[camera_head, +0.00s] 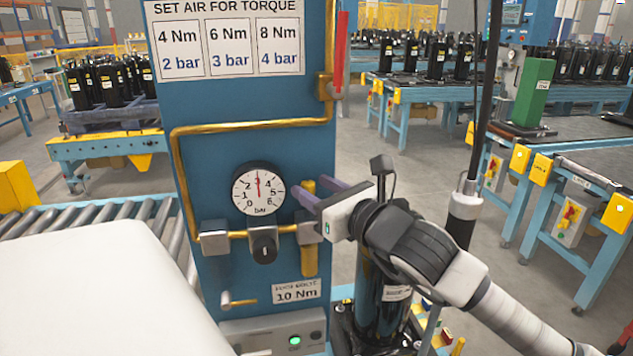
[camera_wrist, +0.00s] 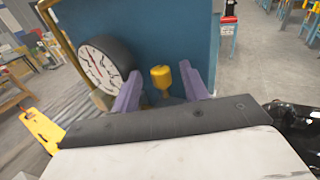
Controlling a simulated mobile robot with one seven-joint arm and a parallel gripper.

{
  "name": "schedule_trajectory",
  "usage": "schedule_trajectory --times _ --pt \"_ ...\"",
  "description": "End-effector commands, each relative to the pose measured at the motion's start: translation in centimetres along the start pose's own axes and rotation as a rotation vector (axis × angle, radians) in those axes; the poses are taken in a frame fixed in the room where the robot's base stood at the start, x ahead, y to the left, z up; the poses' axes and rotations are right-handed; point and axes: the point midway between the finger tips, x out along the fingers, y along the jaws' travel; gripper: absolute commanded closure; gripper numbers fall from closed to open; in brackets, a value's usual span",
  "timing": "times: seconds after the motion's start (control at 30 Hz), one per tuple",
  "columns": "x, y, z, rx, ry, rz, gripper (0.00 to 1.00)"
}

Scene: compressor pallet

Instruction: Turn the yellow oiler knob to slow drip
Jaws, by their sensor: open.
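The yellow oiler knob (camera_wrist: 161,77) shows in the wrist view as a small rounded cap in front of the blue panel. It lies between the two purple fingers of my gripper (camera_wrist: 160,68), with a gap on each side. My gripper is open and holds nothing. In the head view my gripper (camera_head: 310,188) reaches in from the right at the panel's right edge, at the height of the gauge. The yellow oiler body (camera_head: 309,262) hangs below it, and its upper part is partly hidden by the fingers and wrist. Any drip mark is too small to see.
A round pressure gauge (camera_head: 258,188) sits left of the oiler, close to one finger in the wrist view (camera_wrist: 100,67). A black regulator knob (camera_head: 263,245) and brass pipe (camera_head: 250,124) are on the blue panel (camera_head: 235,100). A black cylinder (camera_head: 378,300) stands below my wrist.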

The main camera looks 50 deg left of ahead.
Motion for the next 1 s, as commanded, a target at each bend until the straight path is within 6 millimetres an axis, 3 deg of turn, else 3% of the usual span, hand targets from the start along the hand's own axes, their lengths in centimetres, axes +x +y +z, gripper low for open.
schedule_trajectory --times 0.37,0.7,1.0 --pt "0.53 0.0 -0.04 0.001 0.0 0.0 0.57" --pt "0.51 0.01 -0.03 0.0 0.0 0.0 1.0" --pt "0.55 0.23 -0.4 -0.001 -0.002 -0.021 1.0"
